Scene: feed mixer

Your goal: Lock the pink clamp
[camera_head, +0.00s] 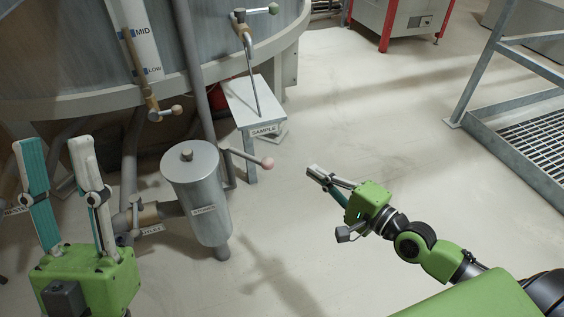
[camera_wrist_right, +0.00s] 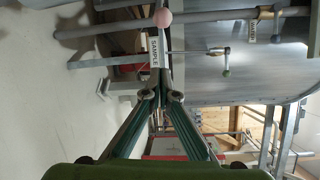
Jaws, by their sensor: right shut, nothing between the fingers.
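The pink clamp is a lever whose pink ball knob (camera_head: 267,163) sticks out to the right of a grey metal canister (camera_head: 204,200). Its thin bar slopes from the canister's upper right side down to the knob. The knob also shows near the top of the right wrist view (camera_wrist_right: 163,18). My right gripper (camera_head: 314,172) is shut and empty, a little to the right of the knob and apart from it. Its fingers meet in the right wrist view (camera_wrist_right: 161,92). My left gripper (camera_head: 56,148) is open and empty, left of the canister, with its fingers pointing up.
A small table marked SAMPLE (camera_head: 255,101) stands behind the knob, under a tap with a green knob (camera_head: 273,8). A big grey tank (camera_head: 75,60) fills the back left. Metal railing (camera_head: 485,60) stands right. The middle floor is clear.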

